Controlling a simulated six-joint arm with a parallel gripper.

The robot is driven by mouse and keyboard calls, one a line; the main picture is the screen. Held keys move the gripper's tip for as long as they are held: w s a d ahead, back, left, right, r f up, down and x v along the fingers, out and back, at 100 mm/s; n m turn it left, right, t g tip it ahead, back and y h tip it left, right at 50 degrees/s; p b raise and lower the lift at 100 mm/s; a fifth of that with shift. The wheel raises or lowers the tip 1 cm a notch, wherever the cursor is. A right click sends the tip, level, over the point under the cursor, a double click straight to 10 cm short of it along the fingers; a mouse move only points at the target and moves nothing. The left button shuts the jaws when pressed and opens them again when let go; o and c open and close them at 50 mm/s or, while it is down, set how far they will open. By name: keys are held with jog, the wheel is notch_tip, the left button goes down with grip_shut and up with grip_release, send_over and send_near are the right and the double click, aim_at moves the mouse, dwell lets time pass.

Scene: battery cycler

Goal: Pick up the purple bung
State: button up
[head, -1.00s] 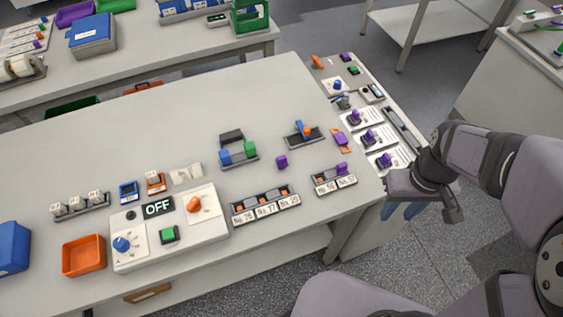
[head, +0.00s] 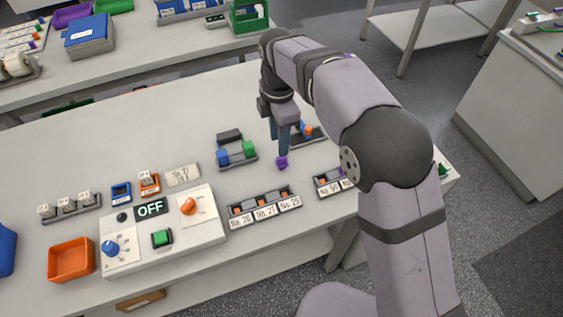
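The small purple bung (head: 282,163) stands on the grey bench top in the head view, right of the holder with the blue and green blocks. My gripper (head: 280,148) points down over it, with its blue fingers close above or around the bung's top. One finger partly covers the other from this side, so I cannot tell the gap between them or whether they touch the bung.
The blue-and-green block holder (head: 236,153) is close on the left, and a dark holder with an orange-topped blue part (head: 307,132) is close behind right. A numbered rack (head: 264,208) and the OFF control box (head: 160,231) stand in front.

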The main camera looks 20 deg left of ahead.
aim_at(282, 162)
jog(key=shift+w+d+f+p, duration=0.15)
jog(key=shift+f+p, duration=0.5)
jog(key=shift+f, duration=0.75)
jog(key=shift+d+f+p, duration=0.15)
jog(key=shift+f+p, duration=0.5)
jog(key=shift+f, duration=1.6)
jog(key=c, duration=0.8)
